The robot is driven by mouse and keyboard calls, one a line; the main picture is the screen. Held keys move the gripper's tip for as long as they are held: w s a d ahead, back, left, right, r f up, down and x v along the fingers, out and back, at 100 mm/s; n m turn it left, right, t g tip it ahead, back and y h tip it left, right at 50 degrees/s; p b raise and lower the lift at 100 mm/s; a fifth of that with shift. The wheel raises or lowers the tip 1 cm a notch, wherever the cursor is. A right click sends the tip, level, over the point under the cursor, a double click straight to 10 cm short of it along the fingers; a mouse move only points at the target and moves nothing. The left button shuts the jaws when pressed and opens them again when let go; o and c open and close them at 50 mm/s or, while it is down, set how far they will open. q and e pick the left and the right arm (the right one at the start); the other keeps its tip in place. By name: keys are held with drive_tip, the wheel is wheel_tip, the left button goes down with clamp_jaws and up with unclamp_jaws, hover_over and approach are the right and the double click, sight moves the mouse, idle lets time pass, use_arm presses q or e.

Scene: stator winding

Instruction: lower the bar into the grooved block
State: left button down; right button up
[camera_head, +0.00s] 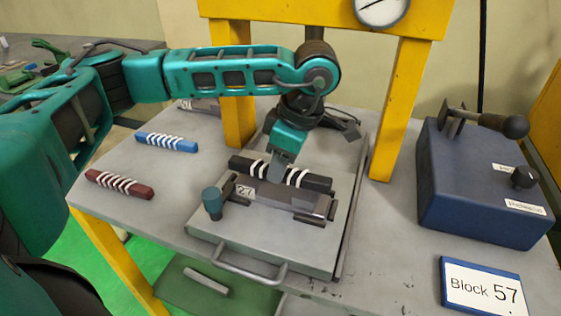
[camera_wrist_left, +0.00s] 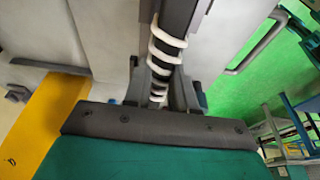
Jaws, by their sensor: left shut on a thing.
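A black bar with white bands (camera_head: 318,183) is held by my left gripper (camera_head: 279,170), which comes down on its middle from above. The bar lies roughly level, along the far side of the grey grooved block (camera_head: 285,197), which bears a small white number label. I cannot tell whether the bar touches the block or hangs just above it, and the groove is hidden. In the left wrist view the bar (camera_wrist_left: 180,15) runs up from between the fingers (camera_wrist_left: 163,82), with white bands around it. My right gripper is not in view.
The block sits on a grey plate (camera_head: 250,240) with a front handle and a teal knob (camera_head: 212,203). A blue bar (camera_head: 166,142) and a dark red bar (camera_head: 119,184) lie left. A yellow press frame (camera_head: 402,110) stands behind.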

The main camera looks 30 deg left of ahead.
use_arm(q)
drive_tip(key=shift+f, duration=0.35)
drive_tip(key=shift+f+b, duration=0.2)
drive_tip(key=shift+b, duration=0.15)
drive_tip(key=shift+f+b, duration=0.6)
drive_tip(key=shift+f, duration=0.1)
drive_tip(key=shift+c, duration=2.3)
unclamp_jaws()
